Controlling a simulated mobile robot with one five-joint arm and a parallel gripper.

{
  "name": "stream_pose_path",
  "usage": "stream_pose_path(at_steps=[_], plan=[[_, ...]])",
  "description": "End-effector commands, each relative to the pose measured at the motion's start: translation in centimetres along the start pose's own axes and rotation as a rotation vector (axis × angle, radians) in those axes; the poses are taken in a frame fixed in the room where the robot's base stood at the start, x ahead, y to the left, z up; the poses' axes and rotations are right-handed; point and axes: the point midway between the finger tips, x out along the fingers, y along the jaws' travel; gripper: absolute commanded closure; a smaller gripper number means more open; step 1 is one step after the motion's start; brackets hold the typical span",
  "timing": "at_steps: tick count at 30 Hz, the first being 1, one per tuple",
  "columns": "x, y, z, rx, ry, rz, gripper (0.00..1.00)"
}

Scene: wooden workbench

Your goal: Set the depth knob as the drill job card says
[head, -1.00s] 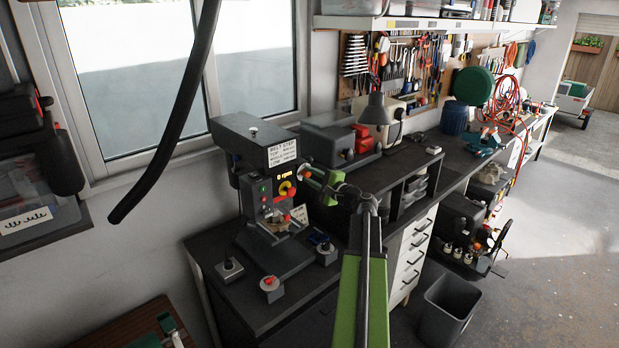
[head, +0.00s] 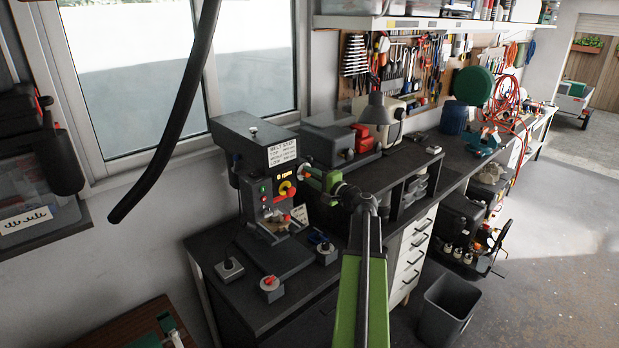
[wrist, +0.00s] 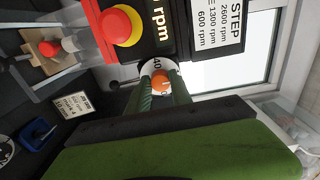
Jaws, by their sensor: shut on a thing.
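The drill press (head: 243,128) stands on the dark bench, with a speed plate and a display reading 0 rpm. My gripper (head: 304,171) is at the right side of its head. In the wrist view my gripper (wrist: 161,84) has its green fingers shut on an orange-red knob (wrist: 160,80), the depth knob. A white dial ring (wrist: 147,71) behind it shows the mark 40; the fingers hide much of the ring. The knob's pointer is not clear. The job card (wrist: 74,105) stands on the bench beside the press; its print is too small to read surely.
A red stop button on yellow (wrist: 118,25) sits close to the knob. A red-knobbed box (head: 270,284), a grey switch box (head: 230,268) and a blue item (head: 325,247) lie around the press base. A grey bin (head: 449,308) stands on the floor.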

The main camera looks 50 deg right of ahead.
Motion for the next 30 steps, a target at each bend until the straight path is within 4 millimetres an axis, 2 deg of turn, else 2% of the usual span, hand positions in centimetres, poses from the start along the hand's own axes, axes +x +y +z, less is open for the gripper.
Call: stream_pose_path(at_steps=[2, 3, 8, 17, 20, 23, 30], plan=[[0.1, -0.1, 0.0, 0.0, 0.0, -0.001, 1.0], [0.1, -0.1, 0.0, 0.0, 0.0, -0.001, 0.73], [0.0, 0.0, 0.0, 0.001, 0.0, -0.001, 0.52], [-0.1, 0.0, 0.0, 0.001, 0.0, 0.0, 0.52], [-1.1, 0.0, 0.1, 0.001, 0.001, 0.0, 0.52], [-3.2, 0.0, 0.1, 0.001, 0.003, 0.0, 0.52], [-10.1, 0.0, 0.2, 0.001, 0.004, 0.0, 0.52]])
